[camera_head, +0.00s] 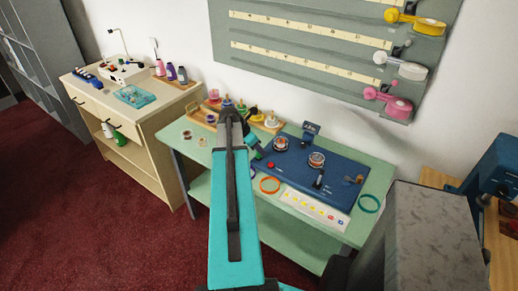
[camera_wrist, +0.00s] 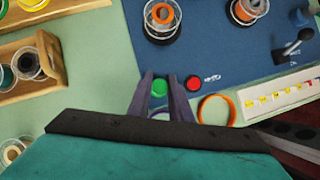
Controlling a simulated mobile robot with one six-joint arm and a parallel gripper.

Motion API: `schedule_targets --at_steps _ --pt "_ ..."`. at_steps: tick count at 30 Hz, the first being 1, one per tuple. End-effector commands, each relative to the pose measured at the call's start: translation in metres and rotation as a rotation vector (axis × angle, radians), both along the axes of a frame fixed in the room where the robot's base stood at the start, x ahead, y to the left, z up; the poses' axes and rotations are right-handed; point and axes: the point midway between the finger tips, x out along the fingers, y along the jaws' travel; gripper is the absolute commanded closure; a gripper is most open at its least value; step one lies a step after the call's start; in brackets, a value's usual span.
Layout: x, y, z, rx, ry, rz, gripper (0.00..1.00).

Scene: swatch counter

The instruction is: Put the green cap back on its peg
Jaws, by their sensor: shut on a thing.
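The green cap (camera_wrist: 159,87) shows as a small green disc between the fingertips of my gripper (camera_wrist: 160,84) in the wrist view. My gripper is shut on it, over the near edge of the dark blue mat (camera_wrist: 215,65). A red cap (camera_wrist: 193,83) sits just right of the right finger; it also shows in the head view (camera_head: 271,164). I cannot tell whether the green cap touches a peg or the mat, as the fingers and the steep angle hide its underside. No bare peg can be made out clearly.
An orange ring (camera_wrist: 217,110) lies right of my gripper. Spools (camera_wrist: 162,17) stand on the mat beyond it. A wooden rack (camera_wrist: 42,60) with spools is at left. A labelled white strip (camera_wrist: 285,96) lies at right. Green counter (camera_wrist: 100,55) is clear left of the mat.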

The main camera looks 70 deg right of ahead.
Motion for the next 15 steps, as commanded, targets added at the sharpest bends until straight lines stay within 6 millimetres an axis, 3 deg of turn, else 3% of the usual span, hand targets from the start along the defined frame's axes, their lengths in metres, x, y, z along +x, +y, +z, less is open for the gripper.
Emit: schedule_targets --at_steps 15 --pt "0.0002 0.0001 -0.0076 0.0 0.0 0.0 1.0"
